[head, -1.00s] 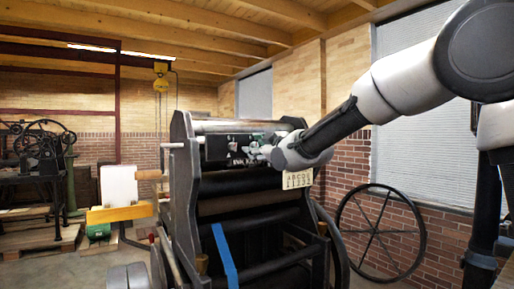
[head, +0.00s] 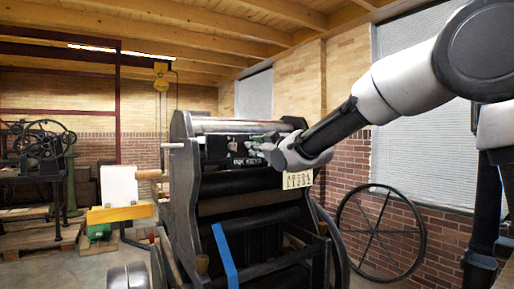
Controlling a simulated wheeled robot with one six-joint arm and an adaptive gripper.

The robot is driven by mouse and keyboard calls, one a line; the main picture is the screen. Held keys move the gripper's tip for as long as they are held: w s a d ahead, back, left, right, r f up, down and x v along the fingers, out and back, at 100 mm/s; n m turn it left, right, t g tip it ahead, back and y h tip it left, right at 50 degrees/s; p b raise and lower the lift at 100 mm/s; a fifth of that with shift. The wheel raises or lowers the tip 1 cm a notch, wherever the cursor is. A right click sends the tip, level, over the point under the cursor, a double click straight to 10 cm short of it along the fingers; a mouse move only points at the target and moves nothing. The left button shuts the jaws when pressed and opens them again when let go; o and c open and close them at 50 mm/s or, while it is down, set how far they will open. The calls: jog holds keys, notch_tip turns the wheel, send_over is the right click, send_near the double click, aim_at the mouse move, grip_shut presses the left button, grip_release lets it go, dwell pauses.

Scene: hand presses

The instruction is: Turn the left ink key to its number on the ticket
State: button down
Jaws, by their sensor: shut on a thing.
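The black ink key panel (head: 218,150) is on the upper front of the dark press. A label reading INK KEYS (head: 247,161) shows below the keys. My gripper (head: 257,143) reaches in from the right and is shut on an ink key at the panel. The gripped key is mostly hidden by the fingers, and its pointer and scale are too small to read. The cream ticket (head: 297,180) hangs on the press to the right, below my wrist. It has letters above a row of digits that I cannot read surely.
The press side frame (head: 183,190) stands left of the panel, with a roller (head: 235,126) above it. A blue strip (head: 224,256) hangs in front. A large spoked wheel (head: 424,232) is at the right by the brick wall.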

jog(key=m, duration=0.5)
jog(key=shift+f, duration=0.1)
jog(key=shift+m, duration=0.4)
jog(key=c, duration=1.3)
grip_release()
jog(key=shift+s, duration=0.1)
jog(key=v, duration=1.2)
